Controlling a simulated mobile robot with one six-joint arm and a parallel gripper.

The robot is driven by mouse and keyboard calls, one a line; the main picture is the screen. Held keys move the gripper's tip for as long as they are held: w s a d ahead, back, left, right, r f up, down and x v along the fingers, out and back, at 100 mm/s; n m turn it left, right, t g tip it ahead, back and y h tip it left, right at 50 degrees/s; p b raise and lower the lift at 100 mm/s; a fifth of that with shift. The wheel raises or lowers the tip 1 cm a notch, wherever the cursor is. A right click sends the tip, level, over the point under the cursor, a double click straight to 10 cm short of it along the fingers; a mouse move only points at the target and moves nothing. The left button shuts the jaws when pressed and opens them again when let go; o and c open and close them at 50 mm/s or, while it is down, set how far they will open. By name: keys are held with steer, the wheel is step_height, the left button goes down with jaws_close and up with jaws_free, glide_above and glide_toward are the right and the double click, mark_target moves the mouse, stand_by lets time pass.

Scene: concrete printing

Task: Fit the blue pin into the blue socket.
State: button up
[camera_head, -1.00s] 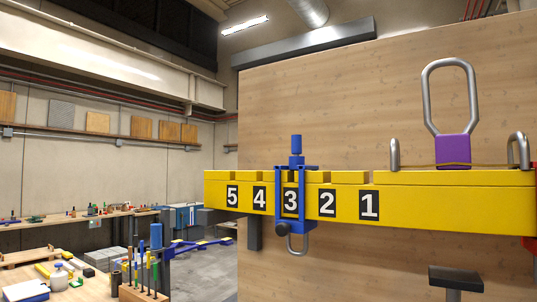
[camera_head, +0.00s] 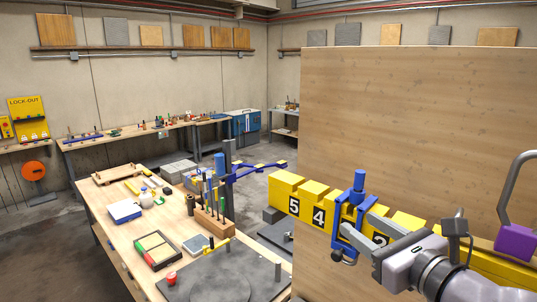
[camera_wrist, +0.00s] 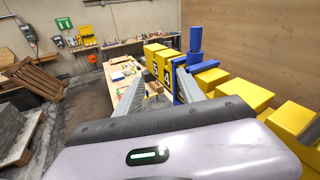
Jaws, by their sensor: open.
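A blue clamp-like piece with an upright blue cylinder (camera_head: 359,180) on top straddles the yellow beam (camera_head: 313,192), just right of the number 4. I cannot tell which part of it is the pin. The blue piece also shows in the wrist view (camera_wrist: 195,40), right of centre. My gripper (camera_head: 356,223) is open, its two grey fingers reaching toward the front of the blue piece. In the wrist view my gripper (camera_wrist: 157,84) has its fingers spread with the blue piece near the right fingertip; contact is unclear.
A large wooden panel (camera_head: 420,130) stands behind the beam. A purple block with a grey loop (camera_head: 516,240) is at the right. A workbench (camera_head: 110,205) with a wooden tool holder (camera_head: 213,224) and several loose items stands at the left. Open floor (camera_head: 40,250) lies left of it.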

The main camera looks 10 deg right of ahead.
mark_target(363, 178)
steer(key=d+r+m+t+h, duration=0.2)
steer(key=d+r+m, duration=0.15)
steer(key=d, duration=0.25)
steer(key=shift+h, duration=0.4)
steer(key=w, duration=1.1)
steer(key=shift+a+r, duration=0.3)
steer(key=shift+a, duration=0.1)
steer(key=w+p, duration=0.1)
steer(key=w, duration=0.4)
steer(key=shift+w+a, duration=0.15)
steer(key=shift+w+f, duration=0.15)
steer(key=shift+w, duration=0.2)
steer(key=shift+s, duration=0.25)
steer(key=shift+c, duration=0.3)
steer(key=shift+s, duration=0.15)
steer(key=c, duration=0.3)
jaws_close()
